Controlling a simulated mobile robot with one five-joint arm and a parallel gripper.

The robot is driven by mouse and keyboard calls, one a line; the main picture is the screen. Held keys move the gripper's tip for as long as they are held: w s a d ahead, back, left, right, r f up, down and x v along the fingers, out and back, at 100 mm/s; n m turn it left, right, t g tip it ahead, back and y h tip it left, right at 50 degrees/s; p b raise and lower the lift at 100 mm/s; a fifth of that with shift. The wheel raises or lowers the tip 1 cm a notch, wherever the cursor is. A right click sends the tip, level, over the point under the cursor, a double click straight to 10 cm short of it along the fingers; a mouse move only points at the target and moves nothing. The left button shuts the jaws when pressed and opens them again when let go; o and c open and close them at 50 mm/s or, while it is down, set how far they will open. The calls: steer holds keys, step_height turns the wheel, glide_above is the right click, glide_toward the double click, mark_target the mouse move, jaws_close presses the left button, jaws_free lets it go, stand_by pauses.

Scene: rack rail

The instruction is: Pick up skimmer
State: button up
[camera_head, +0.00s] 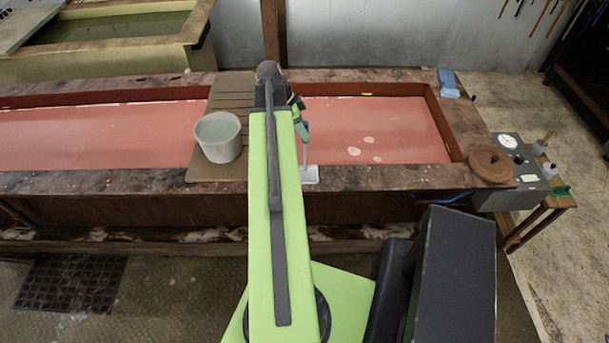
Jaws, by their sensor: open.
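The skimmer (305,133) appears to be the tool with a teal-green handle, a thin grey shaft and a pale flat piece at its lower end, on the near rim of the vat. It shows just right of my arm, roughly upright. My gripper (297,104) is the dark end of my arm, right by the top of the teal handle. It is open. My arm hides part of it, and I cannot tell whether the jaws touch or surround the handle.
A white bucket (219,137) stands on a brown slatted board (232,94) across the vat of reddish liquid (100,133). A round brown lid (491,164), a grey gauge box (512,158) and a blue block (448,84) are at right.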

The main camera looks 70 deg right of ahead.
steer(key=shift+s+f, duration=0.1)
steer(key=shift+f, duration=0.1)
steer(key=b, duration=0.5)
glide_above(305, 154)
steer(key=s, duration=0.1)
step_height(305, 154, down, 5)
steer(key=shift+s+d+r, duration=0.1)
steer(key=shift+d+r, duration=0.1)
steer(key=shift+d, duration=0.2)
steer(key=shift+p, duration=0.3)
jaws_close()
